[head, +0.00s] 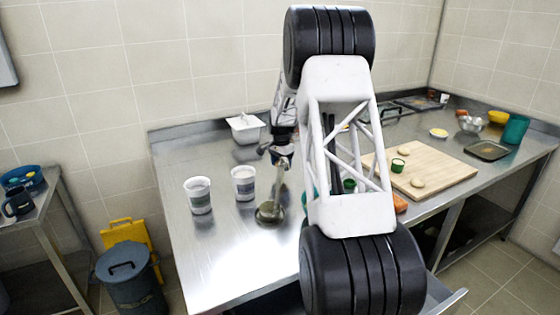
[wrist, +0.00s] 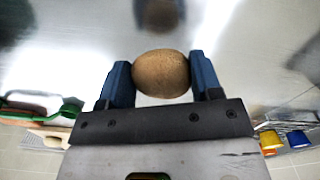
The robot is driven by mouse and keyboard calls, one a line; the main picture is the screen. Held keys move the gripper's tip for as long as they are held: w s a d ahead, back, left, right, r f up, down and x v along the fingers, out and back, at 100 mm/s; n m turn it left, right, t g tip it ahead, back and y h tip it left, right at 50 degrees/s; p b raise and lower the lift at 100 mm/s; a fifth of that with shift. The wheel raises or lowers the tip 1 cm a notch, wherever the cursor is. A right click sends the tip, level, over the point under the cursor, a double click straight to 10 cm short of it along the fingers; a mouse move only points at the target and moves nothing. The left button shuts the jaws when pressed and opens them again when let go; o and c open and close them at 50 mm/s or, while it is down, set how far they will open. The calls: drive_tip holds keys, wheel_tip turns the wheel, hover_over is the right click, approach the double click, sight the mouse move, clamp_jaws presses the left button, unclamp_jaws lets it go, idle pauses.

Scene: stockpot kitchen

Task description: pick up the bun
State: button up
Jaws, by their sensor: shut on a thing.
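The bun (wrist: 161,73) is brown and rounded, and it sits between the two blue fingers in the wrist view. My gripper (wrist: 160,79) is shut on it, with one finger against each side. Bare shiny metal lies beyond the bun, with a dark blurred patch like its reflection at the top. In the head view my gripper (head: 281,152) is over the steel counter (head: 225,255), behind and left of my large white arm link. I cannot make out the bun clearly in that view.
Two white cups (head: 198,195) stand left of my gripper. A dark round utensil (head: 270,212) is below it. A white container (head: 246,128) is behind. A cutting board (head: 440,173) with pale round pieces lies right. The counter's front left is clear.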

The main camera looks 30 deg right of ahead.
drive_tip(key=shift+s+a+r, duration=0.1)
drive_tip(key=shift+s+a, duration=0.15)
drive_tip(key=shift+s, duration=0.4)
drive_tip(key=shift+s+a, duration=0.2)
drive_tip(key=shift+s, duration=0.45)
drive_tip(key=shift+s+a+r, duration=0.1)
drive_tip(key=shift+s+a, duration=0.15)
drive_tip(key=shift+s, duration=0.4)
